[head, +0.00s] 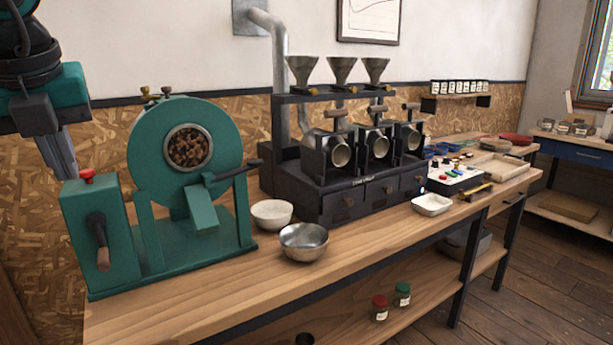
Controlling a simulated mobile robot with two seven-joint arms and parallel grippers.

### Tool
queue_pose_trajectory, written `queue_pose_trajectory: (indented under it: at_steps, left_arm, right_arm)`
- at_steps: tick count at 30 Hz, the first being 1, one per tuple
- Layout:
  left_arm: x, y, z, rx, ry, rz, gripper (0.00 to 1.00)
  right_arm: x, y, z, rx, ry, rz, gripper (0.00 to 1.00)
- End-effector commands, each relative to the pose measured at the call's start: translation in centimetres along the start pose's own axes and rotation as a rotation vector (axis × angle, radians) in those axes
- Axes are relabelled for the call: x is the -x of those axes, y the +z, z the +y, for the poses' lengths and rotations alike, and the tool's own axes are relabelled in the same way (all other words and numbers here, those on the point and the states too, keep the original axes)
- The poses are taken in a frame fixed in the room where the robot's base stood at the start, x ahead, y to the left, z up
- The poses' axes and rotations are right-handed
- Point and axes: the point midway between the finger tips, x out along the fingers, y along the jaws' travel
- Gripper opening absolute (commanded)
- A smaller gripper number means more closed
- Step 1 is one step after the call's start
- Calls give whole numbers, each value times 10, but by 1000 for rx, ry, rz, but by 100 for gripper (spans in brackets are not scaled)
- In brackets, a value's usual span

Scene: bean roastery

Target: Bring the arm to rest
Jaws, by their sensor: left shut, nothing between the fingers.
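My left gripper (60,158) is at the upper left of the head view, with its fingers pointing down. The fingers are together and nothing shows between them. It hangs beside the green roasting machine (112,240), above the machine's red knob (87,176); I cannot tell whether it touches anything. My right gripper is not in view.
A white bowl (271,214) and a metal bowl (304,242) stand on the wooden bench (400,243). Behind them is a black sample roaster (340,195) with three funnels. A white dish (432,204) stands farther right. Bare bench lies along the front edge.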

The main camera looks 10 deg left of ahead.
Motion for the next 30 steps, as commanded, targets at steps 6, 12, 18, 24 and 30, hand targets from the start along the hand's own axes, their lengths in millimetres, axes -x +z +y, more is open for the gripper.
queue_pose_trajectory:
  at_steps: [6, 12, 18, 24, 30]
  left_arm:
    - [-53, -18, -8, 28, -266, 255, 0]
    - [-98, -39, -22, 138, -600, 478, 0]
    - [-140, -56, -33, 387, -958, 627, 0]
    - [-189, -69, -32, 756, -1213, 666, 0]
    - [-251, -99, -21, 1204, -1298, 633, 0]
  right_arm:
    - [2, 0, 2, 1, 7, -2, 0]
    - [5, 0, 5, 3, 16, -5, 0]
    - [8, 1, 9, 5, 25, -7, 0]
    - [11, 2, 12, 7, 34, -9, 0]
    - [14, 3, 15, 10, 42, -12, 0]
